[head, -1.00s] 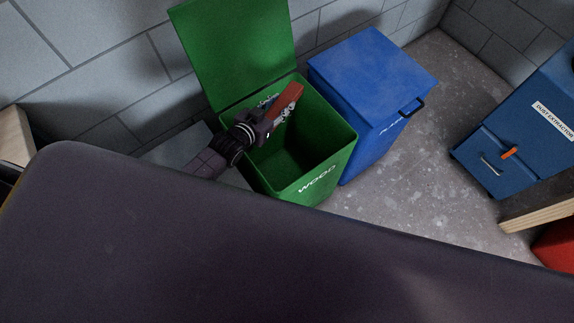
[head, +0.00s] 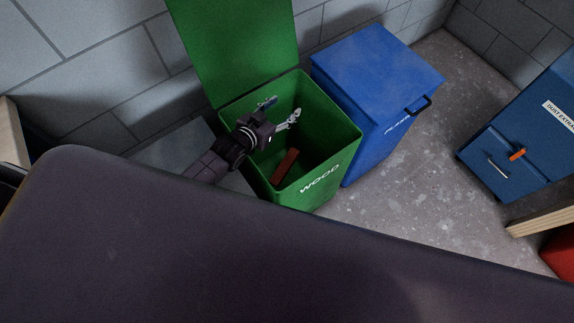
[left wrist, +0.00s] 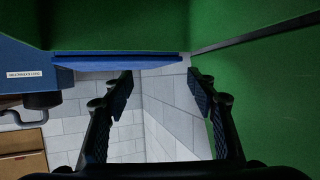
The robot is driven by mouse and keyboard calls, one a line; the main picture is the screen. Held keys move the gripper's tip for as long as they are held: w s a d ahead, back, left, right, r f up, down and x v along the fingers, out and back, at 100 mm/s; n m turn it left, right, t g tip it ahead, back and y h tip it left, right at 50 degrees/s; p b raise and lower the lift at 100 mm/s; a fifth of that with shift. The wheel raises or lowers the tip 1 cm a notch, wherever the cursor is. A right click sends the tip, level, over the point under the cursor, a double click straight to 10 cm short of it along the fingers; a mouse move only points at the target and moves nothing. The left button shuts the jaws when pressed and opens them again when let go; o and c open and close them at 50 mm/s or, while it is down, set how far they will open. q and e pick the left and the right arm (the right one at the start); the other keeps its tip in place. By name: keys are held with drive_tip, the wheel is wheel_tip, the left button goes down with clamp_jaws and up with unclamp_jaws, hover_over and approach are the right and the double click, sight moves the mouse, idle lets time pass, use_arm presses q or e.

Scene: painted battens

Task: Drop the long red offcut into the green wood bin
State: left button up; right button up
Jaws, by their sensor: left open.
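The green wood bin (head: 345,150) stands with its lid (head: 235,50) raised and "WOOD" on its front. The red offcut (head: 285,166) is inside the bin, low down and tilted, apart from my gripper. My left gripper (head: 282,112) is over the bin's opening, with its fingers spread and nothing between them. In the left wrist view its open, empty fingers (left wrist: 162,95) show with green bin surfaces (left wrist: 270,75) around them. The offcut does not show in the left wrist view. My right gripper is in neither view.
A blue bin (head: 375,65) with a closed lid stands close to the right of the green bin. A blue dust extractor (head: 530,130) is farther right, near a timber piece (head: 545,219). Speckled floor (head: 385,205) lies clear between them. A grey block wall is behind.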

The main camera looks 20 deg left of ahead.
use_arm(q)
drive_tip(key=v, duration=0.7)
drive_tip(key=shift+s, duration=0.2)
drive_tip(key=shift+r, duration=0.1)
idle(0.4)
